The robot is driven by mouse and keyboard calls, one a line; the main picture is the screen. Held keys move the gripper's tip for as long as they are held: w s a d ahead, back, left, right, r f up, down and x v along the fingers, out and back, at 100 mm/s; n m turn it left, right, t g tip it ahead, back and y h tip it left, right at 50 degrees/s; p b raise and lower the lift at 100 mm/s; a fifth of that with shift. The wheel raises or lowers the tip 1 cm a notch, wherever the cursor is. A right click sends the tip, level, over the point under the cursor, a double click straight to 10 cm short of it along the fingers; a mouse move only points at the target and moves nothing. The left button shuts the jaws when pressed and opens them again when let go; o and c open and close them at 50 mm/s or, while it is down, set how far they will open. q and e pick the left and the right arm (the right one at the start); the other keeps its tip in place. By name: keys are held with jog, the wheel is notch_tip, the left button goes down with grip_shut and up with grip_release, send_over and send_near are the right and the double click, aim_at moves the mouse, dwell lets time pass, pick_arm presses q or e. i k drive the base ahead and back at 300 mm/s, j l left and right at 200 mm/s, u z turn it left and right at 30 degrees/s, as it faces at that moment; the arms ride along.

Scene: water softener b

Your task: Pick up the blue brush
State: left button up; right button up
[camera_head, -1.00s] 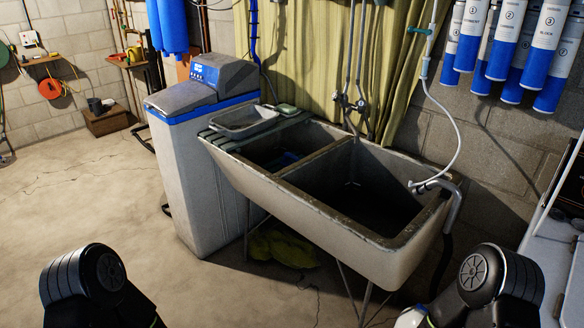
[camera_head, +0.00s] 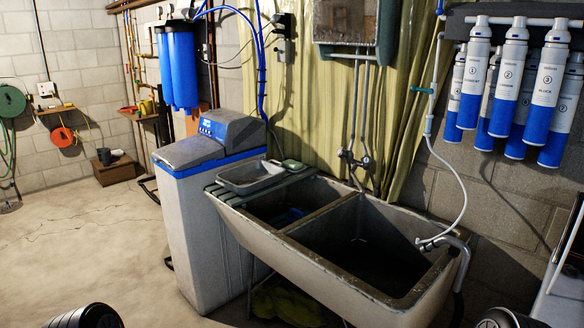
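No brush can be made out for certain. A small blue item (camera_head: 291,214) lies in the left basin of the double utility sink (camera_head: 330,262), partly hidden by the basin wall; I cannot tell whether it is the brush. Only the rounded black tops of my arms show at the bottom left and bottom right edges. Both my grippers are out of the frame.
A grey tray (camera_head: 250,177) and a green item (camera_head: 291,165) sit on the slatted left end of the sink. The water softener (camera_head: 207,240) stands left of it. Filter cartridges (camera_head: 510,90) hang upper right. A yellow-green bundle (camera_head: 285,303) lies below.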

aim_at(291, 219)
jog(key=j+z, duration=0.1)
jog(key=z, duration=1)
jog(key=j+z, duration=0.4)
jog(key=j, duration=0.15)
jog(key=j+z, duration=0.35)
jog(key=j, duration=0.25)
jog(key=k+j+z, duration=0.1)
jog(key=j+z, duration=0.3)
jog(key=j, duration=0.15)
jog(key=k+j+z, duration=0.2)
jog(key=j+z, duration=0.2)
jog(key=j, duration=0.15)
jog(key=k+j, duration=0.15)
jog(key=j, duration=0.2)
jog(key=k+j, duration=0.2)
jog(key=j, duration=0.2)
jog(key=k+j, duration=0.15)
jog(key=j, duration=0.25)
jog(key=k+j, duration=0.2)
jog(key=j, duration=0.15)
jog(key=k+j+z, duration=0.1)
jog(key=j, duration=0.3)
jog(key=k, duration=0.05)
